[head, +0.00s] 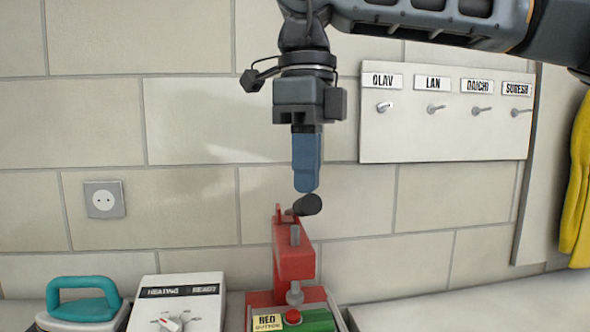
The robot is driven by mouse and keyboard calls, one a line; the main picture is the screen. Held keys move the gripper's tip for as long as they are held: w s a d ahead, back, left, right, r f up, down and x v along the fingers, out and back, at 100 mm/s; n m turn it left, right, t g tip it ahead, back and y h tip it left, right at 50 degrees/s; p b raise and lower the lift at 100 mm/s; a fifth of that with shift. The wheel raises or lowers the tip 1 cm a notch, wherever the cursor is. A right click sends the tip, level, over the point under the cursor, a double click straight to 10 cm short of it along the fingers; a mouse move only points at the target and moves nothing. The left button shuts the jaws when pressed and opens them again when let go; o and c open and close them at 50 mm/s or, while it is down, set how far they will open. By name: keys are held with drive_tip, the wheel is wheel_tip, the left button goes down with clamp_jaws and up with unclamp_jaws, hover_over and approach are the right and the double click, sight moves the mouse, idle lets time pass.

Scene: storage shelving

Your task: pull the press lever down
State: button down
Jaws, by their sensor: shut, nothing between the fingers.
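A red press (293,262) stands upright on the surface at the bottom middle of the head view. Its lever ends in a dark rounded handle (309,205) near the top of the press, pointing toward the camera and slightly right. My gripper (306,188) points straight down just above the handle. Its blue fingers are shut with nothing between them. The fingertips look very close to the handle; I cannot tell whether they touch it.
A box labelled heating and ready (178,303) and a teal-handled iron (83,303) stand left of the press. A key board (445,140) hangs on the wall at right. The right surface (470,305) is clear.

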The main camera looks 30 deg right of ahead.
wheel_tip(320, 180, up, 12)
drive_tip(key=p, duration=0.8)
drive_tip(key=shift+s, duration=0.15)
idle(0.4)
